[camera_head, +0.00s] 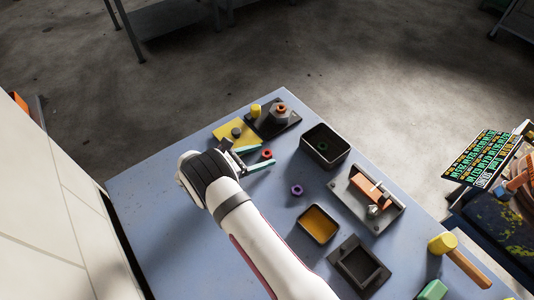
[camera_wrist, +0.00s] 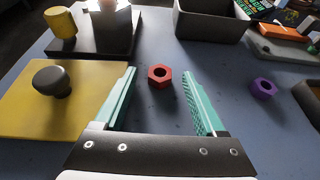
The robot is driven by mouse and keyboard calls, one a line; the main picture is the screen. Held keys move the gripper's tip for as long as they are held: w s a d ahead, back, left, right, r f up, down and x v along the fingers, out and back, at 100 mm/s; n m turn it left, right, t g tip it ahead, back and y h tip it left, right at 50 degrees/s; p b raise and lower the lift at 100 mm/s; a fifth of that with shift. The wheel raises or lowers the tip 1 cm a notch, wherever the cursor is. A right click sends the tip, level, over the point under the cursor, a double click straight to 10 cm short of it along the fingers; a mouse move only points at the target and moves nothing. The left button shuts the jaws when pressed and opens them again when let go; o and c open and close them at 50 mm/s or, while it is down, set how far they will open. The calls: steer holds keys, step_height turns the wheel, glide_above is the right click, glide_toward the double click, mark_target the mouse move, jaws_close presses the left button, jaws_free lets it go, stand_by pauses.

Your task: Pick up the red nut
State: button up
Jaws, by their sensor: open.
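The red nut (camera_wrist: 160,76) lies flat on the blue table in the wrist view, a hexagonal ring with a dark hole. It sits between and slightly beyond the two teal fingertips of my gripper (camera_wrist: 159,82), with clear space on both sides. My gripper is open and empty. In the head view the red nut (camera_head: 267,154) shows close to the fingers of my gripper (camera_head: 258,158).
A yellow board with a dark knob (camera_wrist: 50,82) lies left of my gripper. Behind it is a dark base with a yellow cylinder (camera_wrist: 60,22). A black bin (camera_wrist: 211,18) stands behind the nut. A purple nut (camera_wrist: 263,88) lies to the right.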

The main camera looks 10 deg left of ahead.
jaws_close()
stand_by(0.4)
